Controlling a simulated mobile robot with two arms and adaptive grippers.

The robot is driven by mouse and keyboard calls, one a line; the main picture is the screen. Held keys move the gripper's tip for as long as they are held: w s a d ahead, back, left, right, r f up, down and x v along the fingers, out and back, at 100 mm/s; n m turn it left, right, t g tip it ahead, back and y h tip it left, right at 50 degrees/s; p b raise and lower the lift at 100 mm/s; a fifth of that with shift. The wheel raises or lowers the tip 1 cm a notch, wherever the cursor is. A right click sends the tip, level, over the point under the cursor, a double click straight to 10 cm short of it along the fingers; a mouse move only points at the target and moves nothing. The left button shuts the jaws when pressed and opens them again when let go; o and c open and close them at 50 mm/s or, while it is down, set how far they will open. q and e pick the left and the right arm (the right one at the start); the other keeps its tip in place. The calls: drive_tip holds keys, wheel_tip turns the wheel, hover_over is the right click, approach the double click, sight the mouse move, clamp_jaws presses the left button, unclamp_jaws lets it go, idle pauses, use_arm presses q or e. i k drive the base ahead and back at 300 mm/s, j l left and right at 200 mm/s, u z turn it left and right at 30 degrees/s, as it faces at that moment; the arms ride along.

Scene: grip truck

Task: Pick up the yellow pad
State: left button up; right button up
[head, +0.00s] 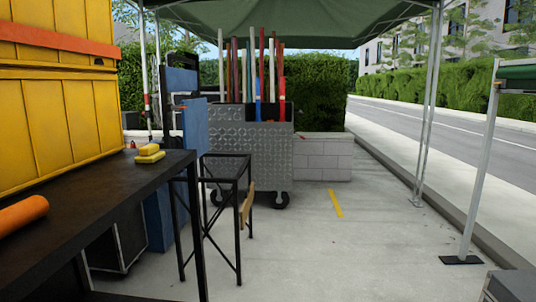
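A yellow pad (151,157) lies near the far right corner of the black table (100,195), on the left side of the head view. A second small yellow piece (149,149) shows just above it; they look like two pieces stacked or touching, and I cannot tell which. Neither of my grippers is in view.
An orange cylinder (22,214) lies at the table's left. Yellow cases (65,120) rise behind the table. A black metal stand (228,182) and a wheeled metal cart (250,155) with upright poles stand beyond. Pavement (300,250) to the right is open, with canopy posts (428,110).

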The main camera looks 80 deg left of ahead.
sight(149, 153)
drive_tip(key=j+u, duration=0.1)
drive_tip(key=u, duration=3.05)
